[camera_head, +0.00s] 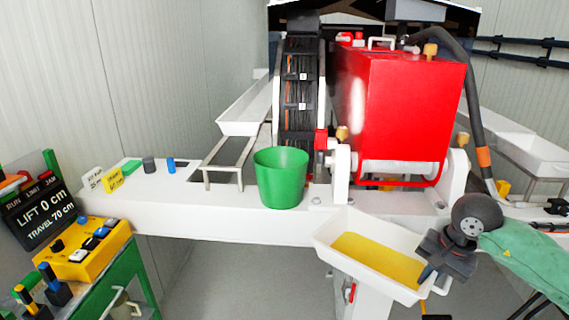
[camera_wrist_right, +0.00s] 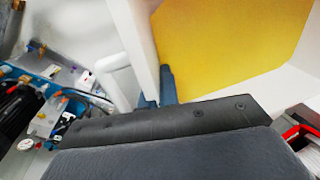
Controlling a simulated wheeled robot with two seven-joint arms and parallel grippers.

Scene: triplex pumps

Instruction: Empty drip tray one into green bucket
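A white drip tray (camera_head: 328,240) with yellow liquid (camera_head: 375,258) in it is at the lower middle right of the head view, in front of the white beam. The liquid also fills the upper right of the right wrist view (camera_wrist_right: 225,45). My right gripper (camera_head: 428,274) is at the tray's right end. In the right wrist view its blue fingertips (camera_wrist_right: 160,92) sit on both sides of the tray's white wall, shut on it. The green bucket (camera_head: 281,180) stands upright on the beam, left of and beyond the tray. Its inside bottom is hidden. My left gripper is out of view.
The red pump housing (camera_head: 405,115) stands behind the bucket and tray. Other white trays are at the back left (camera_head: 243,108) and back right (camera_head: 515,140). A yellow control box (camera_head: 85,250) is at the lower left.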

